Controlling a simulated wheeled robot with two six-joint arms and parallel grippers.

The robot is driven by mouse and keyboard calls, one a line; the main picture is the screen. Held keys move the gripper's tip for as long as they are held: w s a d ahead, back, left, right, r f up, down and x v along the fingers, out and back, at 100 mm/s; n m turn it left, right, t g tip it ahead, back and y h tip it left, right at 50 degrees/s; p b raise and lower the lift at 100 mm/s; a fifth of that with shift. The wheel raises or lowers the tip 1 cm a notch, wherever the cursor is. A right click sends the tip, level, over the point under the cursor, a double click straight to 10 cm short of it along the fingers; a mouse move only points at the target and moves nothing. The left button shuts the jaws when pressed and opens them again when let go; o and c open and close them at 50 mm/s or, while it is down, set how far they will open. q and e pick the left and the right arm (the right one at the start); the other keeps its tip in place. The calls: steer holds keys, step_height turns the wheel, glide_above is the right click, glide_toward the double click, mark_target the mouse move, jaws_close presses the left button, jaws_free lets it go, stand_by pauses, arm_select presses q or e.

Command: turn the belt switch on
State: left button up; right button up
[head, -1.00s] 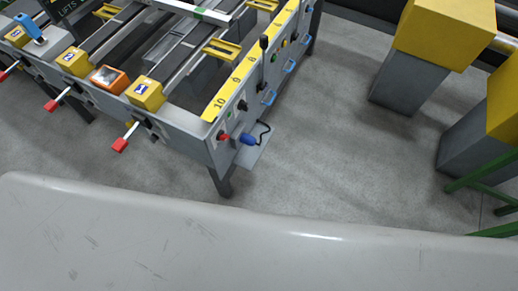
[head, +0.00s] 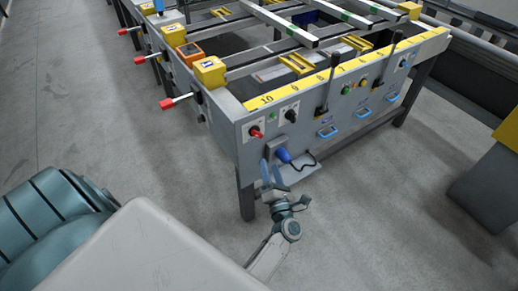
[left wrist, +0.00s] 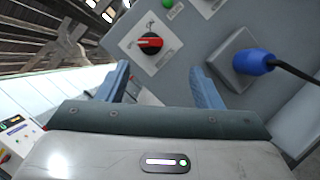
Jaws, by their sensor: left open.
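A red rotary switch (head: 256,133) sits on a white plate on the end panel of the grey table frame. It also shows in the left wrist view (left wrist: 150,43), its red handle lying about level in the picture. A black rotary switch (head: 290,115) sits to its right; its plate is partly cut off at the top of the left wrist view (left wrist: 207,4). The labels are too small to read for which one is the belt switch. My left gripper (head: 272,171) is open and empty, below the red switch and apart from it. My right gripper is out of view.
A blue plug (head: 283,155) with a black cable sticks out of the panel right beside my left gripper. Black levers (head: 323,112) and blue handles (head: 327,132) line the panel further right. Red-tipped handles (head: 168,103) stick out at the left. The floor in front is clear.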

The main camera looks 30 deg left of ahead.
mark_target(258, 137)
arm_select(q)
steer(key=shift+n+g+y, duration=0.3)
steer(key=shift+n+y, duration=0.1)
steer(key=shift+n, duration=0.5)
steer(key=x, duration=0.3)
steer(key=p+x, duration=0.1)
steer(key=x, duration=0.2)
steer(key=r+p+x, duration=0.1)
steer(key=x, duration=0.2)
steer(key=shift+s+a+r, duration=0.1)
steer(key=shift+a, duration=0.2)
steer(key=shift+w+a+r, duration=0.1)
steer(key=shift+w+a, duration=0.35)
steer(key=shift+a, duration=0.1)
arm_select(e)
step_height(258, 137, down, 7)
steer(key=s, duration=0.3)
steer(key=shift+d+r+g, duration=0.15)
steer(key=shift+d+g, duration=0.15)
arm_select(q)
steer(key=shift+c, duration=0.4)
steer(key=c, duration=0.9)
steer(key=shift+p, duration=0.35)
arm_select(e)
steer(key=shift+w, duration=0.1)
